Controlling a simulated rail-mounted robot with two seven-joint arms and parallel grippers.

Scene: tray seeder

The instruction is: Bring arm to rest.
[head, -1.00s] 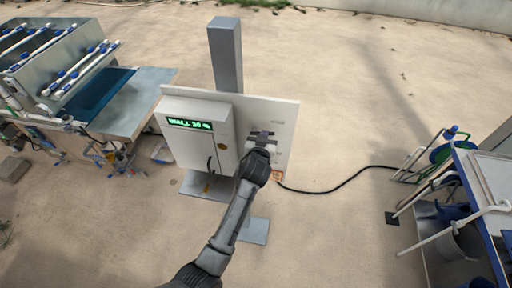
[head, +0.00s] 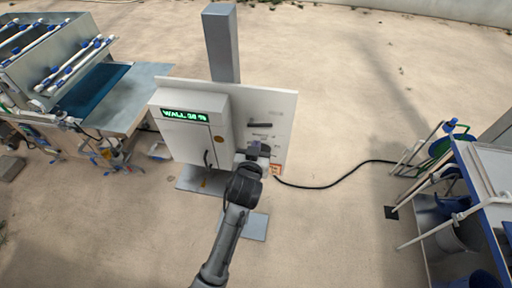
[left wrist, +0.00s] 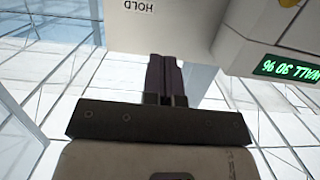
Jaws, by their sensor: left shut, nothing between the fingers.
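My left arm reaches up from the bottom of the head view to the post-mounted panel. My left gripper (head: 262,150) is in front of the lower part of the white backboard (head: 284,110), to the right of the control box. In the left wrist view its two dark fingers (left wrist: 166,80) are together with nothing between them. I cannot tell in the head view whether it touches the board. A dark handle (head: 261,124) on the board shows above the gripper. My right gripper is in neither view.
The control box (head: 190,135) has a green lit display starting "WALL". A metal seeder bench (head: 118,100) stands at the left. A black cable (head: 335,182) crosses the sandy floor between panel and cart.

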